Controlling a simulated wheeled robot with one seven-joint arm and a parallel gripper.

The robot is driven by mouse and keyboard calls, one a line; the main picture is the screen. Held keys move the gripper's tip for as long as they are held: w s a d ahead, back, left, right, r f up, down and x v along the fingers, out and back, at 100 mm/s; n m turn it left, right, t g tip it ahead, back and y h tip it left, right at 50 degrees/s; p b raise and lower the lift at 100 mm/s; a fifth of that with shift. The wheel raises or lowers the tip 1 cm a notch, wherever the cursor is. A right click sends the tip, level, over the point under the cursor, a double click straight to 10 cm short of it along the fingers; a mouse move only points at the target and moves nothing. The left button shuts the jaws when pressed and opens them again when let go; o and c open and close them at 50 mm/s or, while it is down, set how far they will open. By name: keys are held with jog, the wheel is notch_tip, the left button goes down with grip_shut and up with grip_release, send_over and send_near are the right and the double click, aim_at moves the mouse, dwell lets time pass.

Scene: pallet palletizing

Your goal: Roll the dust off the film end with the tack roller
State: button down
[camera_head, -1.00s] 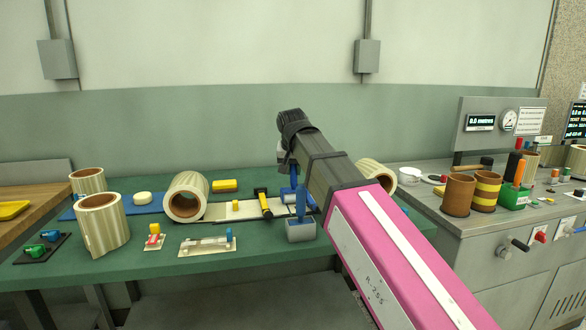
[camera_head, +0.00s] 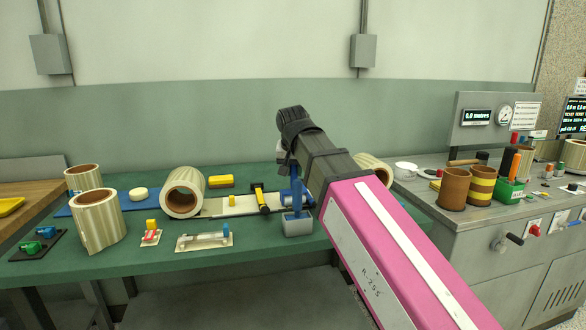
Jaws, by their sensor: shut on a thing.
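The film roll (camera_head: 183,194) lies on its side on the green bench, and a pale film strip (camera_head: 232,206) runs flat from it to the right. My gripper (camera_head: 294,196) is at the strip's right side, mostly hidden by my dark wrist and seen only as a small part. It is shut on the blue handle (camera_head: 297,200) of what looks like the tack roller, upright above a small grey holder (camera_head: 298,226). The roller's lower end is hidden, and I cannot tell whether it is clear of the holder.
A yellow-and-black tool (camera_head: 261,199) lies across the strip. A clear-topped plate (camera_head: 204,240) lies in front. Upright film rolls (camera_head: 97,221) stand at left. A steel counter (camera_head: 470,222) with brown cups stands at right.

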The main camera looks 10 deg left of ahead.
jog(key=shift+r, duration=0.1)
jog(key=shift+w+r, duration=0.1)
jog(key=shift+r, duration=3.35)
